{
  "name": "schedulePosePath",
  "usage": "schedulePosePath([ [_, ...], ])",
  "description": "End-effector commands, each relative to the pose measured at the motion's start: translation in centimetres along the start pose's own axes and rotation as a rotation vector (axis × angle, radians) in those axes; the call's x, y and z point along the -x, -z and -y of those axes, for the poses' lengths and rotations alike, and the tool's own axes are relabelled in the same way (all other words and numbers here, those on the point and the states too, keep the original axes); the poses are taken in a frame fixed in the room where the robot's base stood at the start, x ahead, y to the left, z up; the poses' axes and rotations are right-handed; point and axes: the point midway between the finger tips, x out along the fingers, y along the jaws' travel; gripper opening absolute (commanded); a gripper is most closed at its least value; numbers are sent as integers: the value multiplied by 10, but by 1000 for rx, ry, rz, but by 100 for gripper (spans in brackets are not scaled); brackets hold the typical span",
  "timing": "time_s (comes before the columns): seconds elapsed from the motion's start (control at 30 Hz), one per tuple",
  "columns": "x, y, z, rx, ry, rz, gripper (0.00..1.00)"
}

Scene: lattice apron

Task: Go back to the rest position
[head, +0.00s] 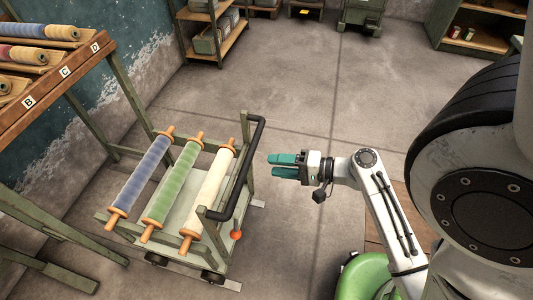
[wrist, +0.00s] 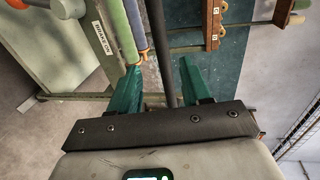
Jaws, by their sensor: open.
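My gripper (head: 284,166) is in the middle of the head view, with two teal fingers pointing left. The fingers are apart with nothing held between them. It is to the right of the cart's dark handle bar (head: 240,180) and apart from the rolls. In the wrist view my gripper (wrist: 160,85) also shows its two teal fingers spread, with the dark bar seen between them. My white arm runs down to the lower right in the head view.
A green cart (head: 187,222) carries a blue roll (head: 140,180), a green roll (head: 172,185) and a cream roll (head: 209,195). A lettered rack (head: 62,85) stands left. Shelves (head: 220,42) stand at the back. The floor (head: 330,95) beyond my gripper is clear.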

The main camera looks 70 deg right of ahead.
Motion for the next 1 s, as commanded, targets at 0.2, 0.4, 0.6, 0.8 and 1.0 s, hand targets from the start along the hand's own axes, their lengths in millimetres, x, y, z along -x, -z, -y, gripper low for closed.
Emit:
schedulePosePath([
  [0.2, 0, 0, 0, 0, 0, 0, 48],
  [0.4, -9, -11, -2, 39, -42, 49, 48],
  [0.6, -36, -66, -19, 259, -263, 292, 48],
  [0.8, -42, -116, -36, 550, -506, 554, 48],
  [1.0, -30, -148, -35, 894, -754, 791, 48],
])
